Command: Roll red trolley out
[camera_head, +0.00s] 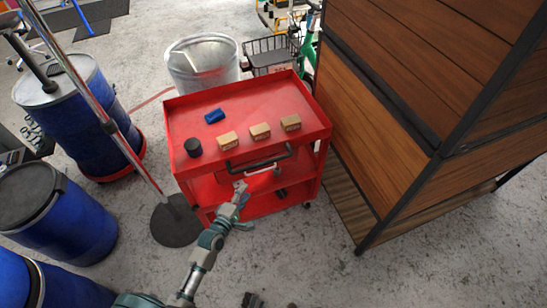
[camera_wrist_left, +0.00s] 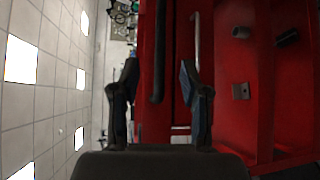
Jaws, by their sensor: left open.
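The red trolley (camera_head: 245,100) stands upright in the middle of the head view, with a black handle (camera_head: 262,165) along its near side. My left gripper (camera_head: 240,188) is just in front of and below the handle, near the trolley's left half. In the left wrist view its two fingers (camera_wrist_left: 160,88) are apart with nothing between the tips. The black handle (camera_wrist_left: 157,50) shows ahead between the fingers, against the red trolley (camera_wrist_left: 235,80). I cannot tell whether the gripper touches the handle.
A blue block (camera_head: 214,116), black cylinder (camera_head: 193,147) and several small boxes (camera_head: 260,131) rest on top. A wooden cabinet (camera_head: 390,110) stands close right. A pole base (camera_head: 176,222) and blue barrels (camera_head: 60,215) stand left; a metal bin (camera_head: 203,62) is behind. The near right floor is clear.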

